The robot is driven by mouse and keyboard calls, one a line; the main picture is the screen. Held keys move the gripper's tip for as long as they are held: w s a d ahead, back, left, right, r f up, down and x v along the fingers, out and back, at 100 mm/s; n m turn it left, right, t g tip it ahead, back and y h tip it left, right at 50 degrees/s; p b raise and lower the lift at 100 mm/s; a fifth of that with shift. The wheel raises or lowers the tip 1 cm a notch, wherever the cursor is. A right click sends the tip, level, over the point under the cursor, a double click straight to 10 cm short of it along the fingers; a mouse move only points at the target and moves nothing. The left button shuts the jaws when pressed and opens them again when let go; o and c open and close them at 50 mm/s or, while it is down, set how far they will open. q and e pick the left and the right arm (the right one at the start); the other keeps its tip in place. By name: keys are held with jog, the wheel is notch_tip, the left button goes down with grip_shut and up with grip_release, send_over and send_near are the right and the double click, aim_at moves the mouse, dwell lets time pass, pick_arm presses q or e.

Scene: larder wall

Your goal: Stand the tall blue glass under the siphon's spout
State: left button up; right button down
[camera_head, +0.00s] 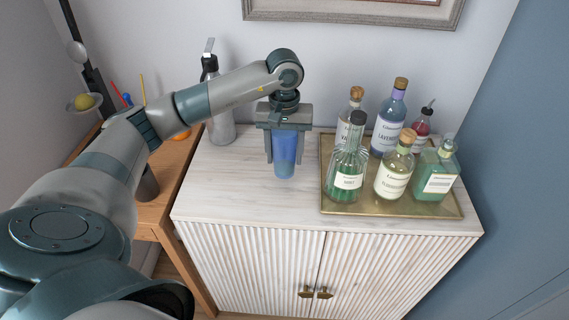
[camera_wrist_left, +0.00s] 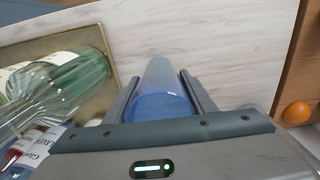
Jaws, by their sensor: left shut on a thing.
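The tall blue glass (camera_head: 285,155) is upright at the middle of the white cabinet top, between the fingers of my left gripper (camera_head: 285,150). The gripper is shut on it from above. In the left wrist view the blue glass (camera_wrist_left: 162,92) shows between the two fingers (camera_wrist_left: 162,95). I cannot tell whether its base touches the cabinet top. The siphon (camera_head: 220,100), a grey bottle with a black head, stands at the back left of the cabinet top, partly behind my left arm. Its spout is not clear to see. My right gripper is not in view.
A brass tray (camera_head: 390,208) with several bottles stands on the right of the cabinet top (camera_head: 240,195). A wooden table (camera_head: 155,213) with an orange (camera_head: 182,134) adjoins at left. The cabinet top's front left is bare.

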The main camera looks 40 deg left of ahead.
aim_at(285, 165)
pick_arm(q)
notch_tip(285, 165, down, 3)
jog(key=shift+f+p, duration=0.2)
jog(key=shift+p, duration=0.5)
jog(key=shift+f, duration=0.3)
jog(key=shift+f, duration=0.15)
jog(key=o, duration=1.3)
